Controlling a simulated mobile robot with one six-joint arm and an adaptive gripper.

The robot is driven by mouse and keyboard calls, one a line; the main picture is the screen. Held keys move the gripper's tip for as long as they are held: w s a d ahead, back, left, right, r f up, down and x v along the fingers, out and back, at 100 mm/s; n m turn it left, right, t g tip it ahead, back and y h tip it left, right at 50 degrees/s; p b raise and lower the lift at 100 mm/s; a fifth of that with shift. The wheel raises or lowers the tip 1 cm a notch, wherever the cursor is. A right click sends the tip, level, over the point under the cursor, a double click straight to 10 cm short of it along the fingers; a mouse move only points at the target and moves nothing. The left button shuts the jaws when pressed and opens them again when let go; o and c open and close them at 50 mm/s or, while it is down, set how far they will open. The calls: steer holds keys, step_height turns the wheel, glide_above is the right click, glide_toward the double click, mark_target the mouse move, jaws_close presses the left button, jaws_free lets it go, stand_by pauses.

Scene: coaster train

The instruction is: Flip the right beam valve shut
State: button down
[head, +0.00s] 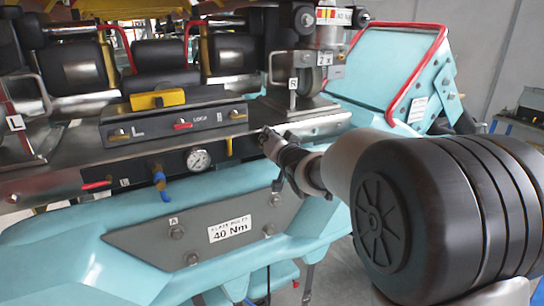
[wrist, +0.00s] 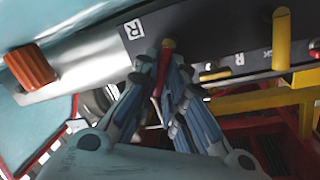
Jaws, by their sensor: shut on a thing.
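The right beam valve (wrist: 168,44) shows in the wrist view as a small brass-and-red fitting beside the label marked R. My gripper (wrist: 164,66) is closed around it, and a thin red strip, seemingly its handle, shows between the fingers. In the head view my gripper (head: 268,140) is at the right end of the metal beam (head: 75,179), and it hides the valve there. The handle's exact angle is hard to tell.
A control panel (head: 180,119) sits above. An orange knob (wrist: 30,65) is near my gripper in the wrist view.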

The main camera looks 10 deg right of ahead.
steer(key=n+b, duration=0.2)
steer(key=b, duration=0.2)
steer(key=a+n+t+b, duration=0.1)
steer(key=n+b, duration=0.1)
steer(key=b, duration=0.2)
steer(key=shift+s+a+f+n, duration=0.1)
steer(key=shift+s+a+n, duration=0.1)
steer(key=shift+n, duration=0.1)
steer(key=b, duration=0.1)
steer(key=n+b, duration=0.1)
steer(key=shift+s+a+r+n+b, duration=0.1)
steer(key=shift+a+r+n+b, duration=0.1)
steer(key=shift+r+n+b, duration=0.1)
steer(key=c, duration=1.7)
jaws_free()
steer(key=s, duration=0.4)
steer(key=s+d, duration=0.1)
steer(key=s, duration=0.7)
steer(key=shift+d, duration=0.2)
